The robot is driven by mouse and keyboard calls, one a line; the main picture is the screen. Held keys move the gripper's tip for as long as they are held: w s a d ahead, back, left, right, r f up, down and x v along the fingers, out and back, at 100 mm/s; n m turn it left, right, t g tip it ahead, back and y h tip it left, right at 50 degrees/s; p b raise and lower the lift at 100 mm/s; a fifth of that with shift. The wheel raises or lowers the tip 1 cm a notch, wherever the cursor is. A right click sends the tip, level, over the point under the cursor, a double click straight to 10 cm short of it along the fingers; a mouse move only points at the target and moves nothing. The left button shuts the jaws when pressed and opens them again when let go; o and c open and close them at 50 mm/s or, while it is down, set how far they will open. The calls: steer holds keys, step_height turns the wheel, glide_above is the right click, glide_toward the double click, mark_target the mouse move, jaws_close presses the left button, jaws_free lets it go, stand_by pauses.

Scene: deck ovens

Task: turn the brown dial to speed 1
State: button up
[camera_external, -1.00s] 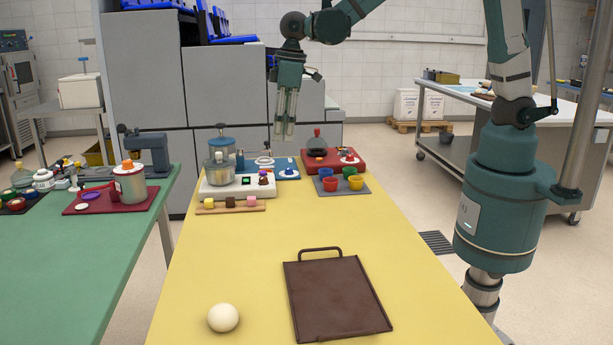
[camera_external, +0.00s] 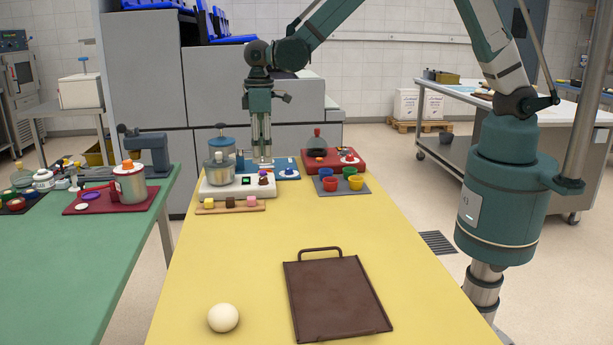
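A white appliance (camera_external: 229,190) with a steel pot (camera_external: 218,170) on its left side stands on the far part of the yellow table. A small brown dial (camera_external: 264,179) sits on its right side, beside a dark display with green on it. My gripper (camera_external: 262,161) points straight down with its fingertips just above and behind the dial in the picture. Its two long pale fingers look close together and parallel; whether they are open or shut is too small to tell. I see no contact with the dial. Its pointer and speed marks are too small to read.
A wooden strip (camera_external: 231,209) with yellow, brown and pink blocks lies in front of the appliance. A blue board (camera_external: 287,174), a red appliance (camera_external: 333,161) and coloured cups on a grey mat (camera_external: 355,188) are nearby. The near table holds a brown tray (camera_external: 335,299) and a pale ball (camera_external: 223,318).

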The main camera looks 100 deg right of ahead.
mark_target(263, 180)
stand_by(0.3)
steer(key=shift+f, duration=3.9)
steer(key=c, duration=0.9)
